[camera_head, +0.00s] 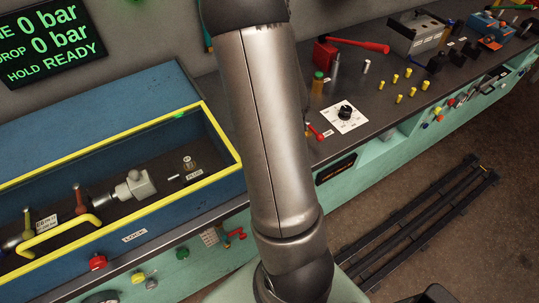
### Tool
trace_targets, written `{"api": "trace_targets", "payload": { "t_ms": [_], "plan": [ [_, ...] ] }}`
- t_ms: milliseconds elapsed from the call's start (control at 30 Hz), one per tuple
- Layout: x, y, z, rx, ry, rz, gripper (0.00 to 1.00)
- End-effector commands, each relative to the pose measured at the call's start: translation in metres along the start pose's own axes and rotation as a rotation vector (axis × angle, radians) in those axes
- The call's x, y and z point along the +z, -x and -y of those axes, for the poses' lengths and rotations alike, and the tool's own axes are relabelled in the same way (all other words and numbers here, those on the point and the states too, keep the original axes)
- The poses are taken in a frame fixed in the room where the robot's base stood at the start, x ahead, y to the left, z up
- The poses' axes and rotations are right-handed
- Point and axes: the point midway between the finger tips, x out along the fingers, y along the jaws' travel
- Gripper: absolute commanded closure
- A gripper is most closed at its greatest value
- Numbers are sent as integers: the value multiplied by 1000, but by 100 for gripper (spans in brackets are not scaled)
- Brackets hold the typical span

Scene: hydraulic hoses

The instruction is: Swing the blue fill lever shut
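I cannot clearly make out a blue fill lever. A small bluish part (12,242) shows at the far left end inside the blue box, too small and cut off to tell whether it is the lever or how it is set. Near it stand a brownish upright handle (27,222) and a red upright handle (80,200), beside a small white label (46,222). My arm crosses the middle of the view from top to bottom and hides part of the bench behind it. My gripper is not in view.
The blue box (150,140) has a yellow rim and a yellow bent handle (60,238) at its front. A grey fitting (135,187) lies inside it. On the bench right of my arm are a dial (345,112), a red-handled tool (358,45) and several yellow pegs.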

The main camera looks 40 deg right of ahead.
Motion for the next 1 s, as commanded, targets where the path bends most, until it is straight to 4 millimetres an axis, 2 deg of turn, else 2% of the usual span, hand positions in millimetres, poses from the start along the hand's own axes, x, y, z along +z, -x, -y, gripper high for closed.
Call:
{"api": "trace_targets", "payload": {
  "t_ms": [500,533,600,867,1000],
  "plan": [
    [0,1,3,2,-31,7,100],
    [0,1,3,2,-31,7,73],
    [0,1,3,2,-31,7,54],
    [-1,1,3,1,-30,7,54],
    [0,9,3,0,-29,8,54]
  ]
}}
